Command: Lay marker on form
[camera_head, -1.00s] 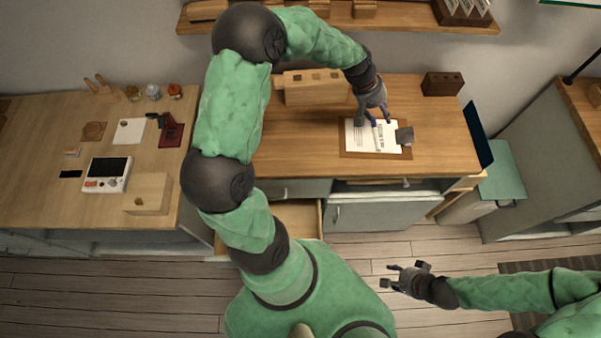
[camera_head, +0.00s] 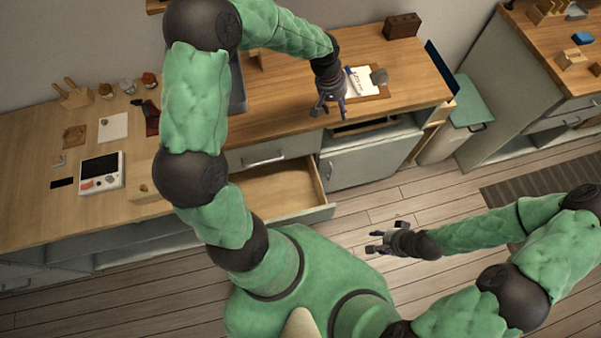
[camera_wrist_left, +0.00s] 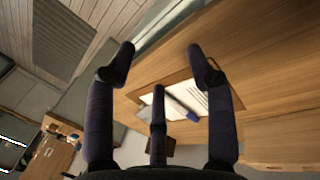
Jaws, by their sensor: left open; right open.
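The white form (camera_head: 362,82) lies on a brown board (camera_head: 383,93) on the wooden counter. It also shows in the left wrist view (camera_wrist_left: 200,97). A blue marker (camera_head: 350,77) lies on the form, partly behind my left gripper in the head view. In the left wrist view the marker (camera_wrist_left: 191,114) rests slantwise across the paper, apart from my fingers. My left gripper (camera_head: 330,108) is open and empty, over the counter's front edge, left of and nearer than the form. My right gripper (camera_head: 374,243) is open and empty above the floor.
A brown block with holes (camera_head: 402,26) stands at the back. An open drawer (camera_head: 285,190) juts out below the counter. A white device (camera_head: 101,173) stands on the left counter.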

